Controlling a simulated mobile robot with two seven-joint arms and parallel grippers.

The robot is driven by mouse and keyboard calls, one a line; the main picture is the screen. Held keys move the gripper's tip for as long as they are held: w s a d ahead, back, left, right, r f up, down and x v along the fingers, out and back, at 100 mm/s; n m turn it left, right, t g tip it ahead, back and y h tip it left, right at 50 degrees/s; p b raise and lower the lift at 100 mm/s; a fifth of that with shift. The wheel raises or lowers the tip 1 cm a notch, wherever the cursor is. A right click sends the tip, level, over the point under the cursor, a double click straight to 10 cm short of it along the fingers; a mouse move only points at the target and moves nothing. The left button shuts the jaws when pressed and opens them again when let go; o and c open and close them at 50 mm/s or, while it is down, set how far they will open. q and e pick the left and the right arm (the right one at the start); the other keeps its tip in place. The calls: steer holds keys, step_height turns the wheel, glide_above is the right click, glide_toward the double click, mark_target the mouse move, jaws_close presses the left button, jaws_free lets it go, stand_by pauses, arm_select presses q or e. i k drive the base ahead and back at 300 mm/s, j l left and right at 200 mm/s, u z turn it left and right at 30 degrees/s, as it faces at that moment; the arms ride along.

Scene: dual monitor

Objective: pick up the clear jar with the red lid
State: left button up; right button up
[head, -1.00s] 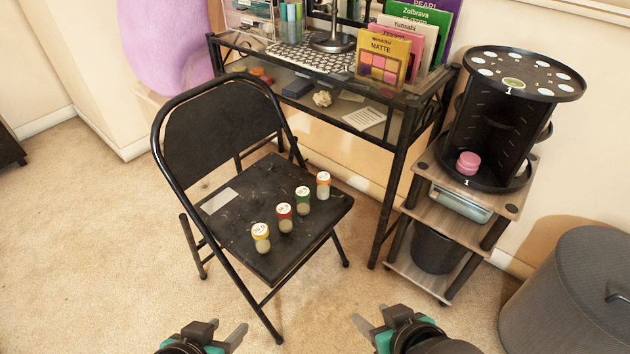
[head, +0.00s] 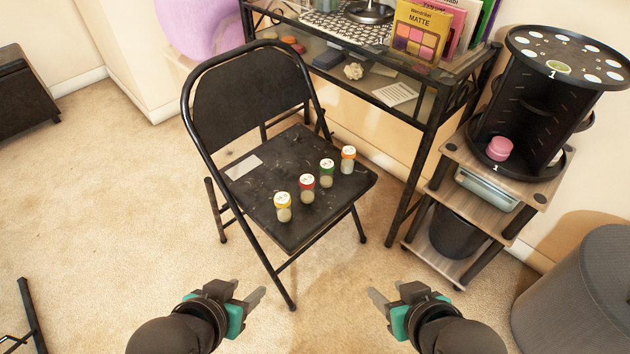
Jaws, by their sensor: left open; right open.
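The clear jar with the red lid (head: 307,188) stands upright on the seat of the black folding chair (head: 262,201). It is second from the left in a slanted row of small jars. My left gripper (head: 250,292) is open and empty, low in the view, in front of the chair. My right gripper (head: 386,294) is open and empty, also low, to the right of the chair's front leg. Neither touches a jar.
A pale card (head: 243,167) lies on the seat. The chair's backrest (head: 247,101) rises behind the left of the seat. A desk (head: 440,100) stands behind, a wooden shelf (head: 470,173) with a black rotating organizer to the right, and a grey bin (head: 580,295) at lower right.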

mark_target(306, 182)
steer(key=i+l+u, duration=0.5)
steer(key=l, duration=0.15)
steer(key=i+l+u, duration=0.2)
steer(key=l, duration=0.25)
steer(key=i+l+u, duration=0.25)
steer(key=l, duration=0.15)
